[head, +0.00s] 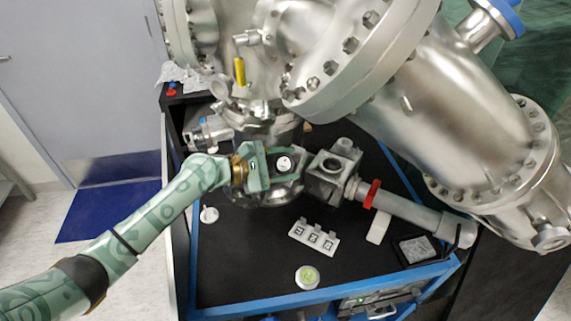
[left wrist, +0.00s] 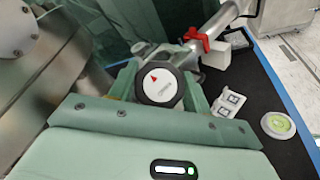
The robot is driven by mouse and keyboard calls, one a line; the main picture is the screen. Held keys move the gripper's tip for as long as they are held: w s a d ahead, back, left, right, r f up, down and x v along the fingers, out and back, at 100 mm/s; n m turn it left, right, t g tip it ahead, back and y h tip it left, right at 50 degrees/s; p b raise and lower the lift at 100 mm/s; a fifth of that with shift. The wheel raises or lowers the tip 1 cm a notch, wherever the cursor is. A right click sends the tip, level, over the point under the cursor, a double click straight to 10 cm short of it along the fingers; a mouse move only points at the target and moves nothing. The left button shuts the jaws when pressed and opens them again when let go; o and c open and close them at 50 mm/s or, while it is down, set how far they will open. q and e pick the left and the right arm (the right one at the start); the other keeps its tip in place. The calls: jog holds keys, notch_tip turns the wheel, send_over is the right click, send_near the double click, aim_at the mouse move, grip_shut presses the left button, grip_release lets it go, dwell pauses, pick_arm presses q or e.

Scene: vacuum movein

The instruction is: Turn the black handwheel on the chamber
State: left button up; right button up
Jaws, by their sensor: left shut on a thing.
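The black handwheel (head: 284,164) has a white face with a red mark and sits on the metal chamber (head: 300,60). My left gripper (head: 272,166) reaches it from the left in the head view. The left gripper is shut on the handwheel. The fingers hide part of its rim. My right gripper is in neither view.
A marker plate (head: 314,236) and a round green-and-white disc (head: 307,277) lie on the black, blue-edged table (head: 240,285). A yellow handle (head: 239,71) is above.

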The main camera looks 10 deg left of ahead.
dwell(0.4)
pick_arm(q)
jog(key=o, duration=1)
jog(key=shift+c, duration=0.2)
jog(key=shift+s, duration=0.1)
jog(key=v, duration=1.6)
jog(key=shift+a, duration=0.15)
jog(key=shift+f, duration=0.1)
